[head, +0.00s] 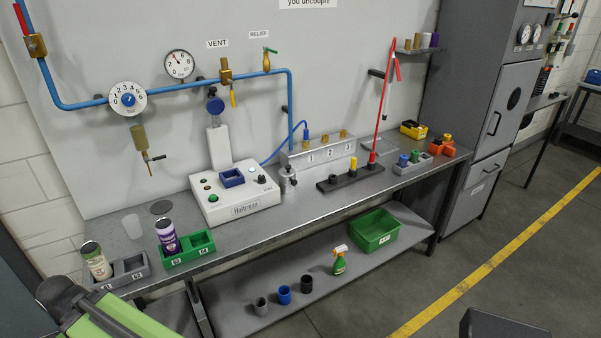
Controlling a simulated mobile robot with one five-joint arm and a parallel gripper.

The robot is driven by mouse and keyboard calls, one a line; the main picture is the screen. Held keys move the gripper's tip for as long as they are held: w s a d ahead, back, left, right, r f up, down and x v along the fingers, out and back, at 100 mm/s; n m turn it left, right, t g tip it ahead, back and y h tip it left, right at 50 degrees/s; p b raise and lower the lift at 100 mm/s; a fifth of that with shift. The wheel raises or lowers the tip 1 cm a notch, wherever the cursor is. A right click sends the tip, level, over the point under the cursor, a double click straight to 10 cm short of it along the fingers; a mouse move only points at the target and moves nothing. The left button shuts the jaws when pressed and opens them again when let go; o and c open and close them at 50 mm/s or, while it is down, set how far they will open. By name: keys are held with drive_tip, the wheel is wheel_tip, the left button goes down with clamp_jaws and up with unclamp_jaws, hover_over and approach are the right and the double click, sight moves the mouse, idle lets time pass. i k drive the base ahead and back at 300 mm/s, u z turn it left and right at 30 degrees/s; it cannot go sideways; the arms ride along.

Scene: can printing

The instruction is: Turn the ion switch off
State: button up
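A white control box (235,205) with a name on its front stands on the bench at centre left. Its sloped top carries a small black knob (261,180) at the right with tiny lettering beside it. The lettering is too small to read, so I cannot confirm that this is the ion switch or which way it is set. Small lamps and a green button (213,198) sit at the left of the top, and a blue square holder (231,177) is in the middle. Part of my green and dark arm shows at the lower left; no gripper fingers are visible.
A grey rack (118,282) and a green rack (186,261) hold cans at the bench's left end. Blue pipes and gauges are on the wall. Open floor lies at the right front.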

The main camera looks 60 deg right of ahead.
sight(261, 179)
drive_tip(key=u, duration=0.05)
drive_tip(key=i, duration=1)
drive_tip(key=z, duration=0.1)
